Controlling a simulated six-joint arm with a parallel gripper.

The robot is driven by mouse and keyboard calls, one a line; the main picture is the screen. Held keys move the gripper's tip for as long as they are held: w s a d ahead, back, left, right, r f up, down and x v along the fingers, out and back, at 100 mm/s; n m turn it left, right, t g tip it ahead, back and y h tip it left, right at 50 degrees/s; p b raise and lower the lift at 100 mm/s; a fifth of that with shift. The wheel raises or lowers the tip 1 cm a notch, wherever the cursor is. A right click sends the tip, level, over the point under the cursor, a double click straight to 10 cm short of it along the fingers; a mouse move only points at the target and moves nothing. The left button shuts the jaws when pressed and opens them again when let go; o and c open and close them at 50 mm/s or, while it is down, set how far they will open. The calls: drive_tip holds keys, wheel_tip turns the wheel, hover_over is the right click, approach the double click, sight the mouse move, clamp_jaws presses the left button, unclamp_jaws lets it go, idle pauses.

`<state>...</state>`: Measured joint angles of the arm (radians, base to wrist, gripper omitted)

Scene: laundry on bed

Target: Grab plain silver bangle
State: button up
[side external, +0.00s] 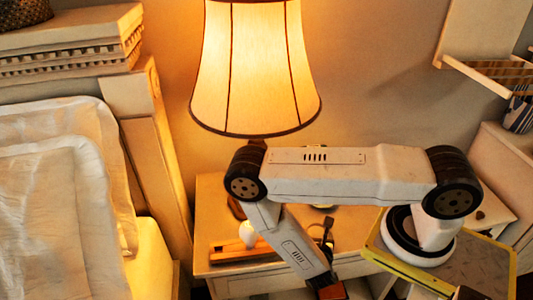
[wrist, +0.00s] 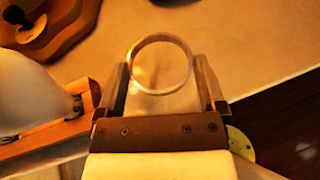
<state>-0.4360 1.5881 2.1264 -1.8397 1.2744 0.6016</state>
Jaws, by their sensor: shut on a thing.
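The plain bangle (wrist: 160,37) is a thin, pale ring with a warm sheen from the light, in the upper middle of the wrist view. My gripper (wrist: 161,66) has one finger on each side of it and is shut on it. The ring's round opening faces the camera, and a pale surface shows through it. I cannot tell how far the ring is above the nightstand top. In the side view my gripper (side external: 330,290) is at the bottom edge, partly cut off, by the nightstand's front; the bangle cannot be made out there.
The nightstand (side external: 215,205) carries a lit lamp (side external: 255,65) and a wooden tray (side external: 235,250) with a white rounded object (side external: 248,233). The white object (wrist: 35,95) is close left of my gripper in the wrist view. A bed (side external: 50,200) stands at left. Dark floor (wrist: 285,120) shows at lower right.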

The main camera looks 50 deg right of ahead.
wheel_tip(320, 180, up, 7)
drive_tip(key=shift+f, duration=0.2)
idle(0.3)
drive_tip(key=shift+w+r, duration=0.1)
idle(0.5)
